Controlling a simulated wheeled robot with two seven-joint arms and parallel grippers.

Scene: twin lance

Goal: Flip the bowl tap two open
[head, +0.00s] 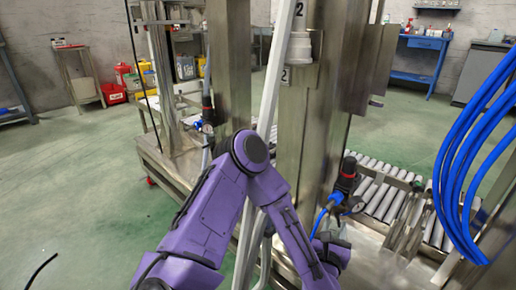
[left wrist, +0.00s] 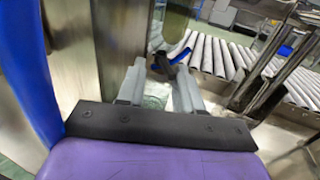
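The tap with a small blue lever (left wrist: 180,55) shows in the left wrist view, just beyond my fingertips. It sits near the gap between them, slightly toward the right finger. I cannot tell whether the lever is touched. My left gripper (left wrist: 160,80) has its two grey fingers apart, with nothing clearly held between them. In the head view the left gripper (head: 337,238) is low beside the steel column, below a black regulator (head: 348,176) with a gauge. The lever is not clear there. A label "2" (head: 285,75) marks the column. My right gripper is not in view.
A roller conveyor (head: 388,192) lies to the right of the column. Blue hoses (head: 452,160) hang at the right. A slanted metal bar (head: 275,75) passes close to my left arm. Open green floor (head: 80,180) lies at the left.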

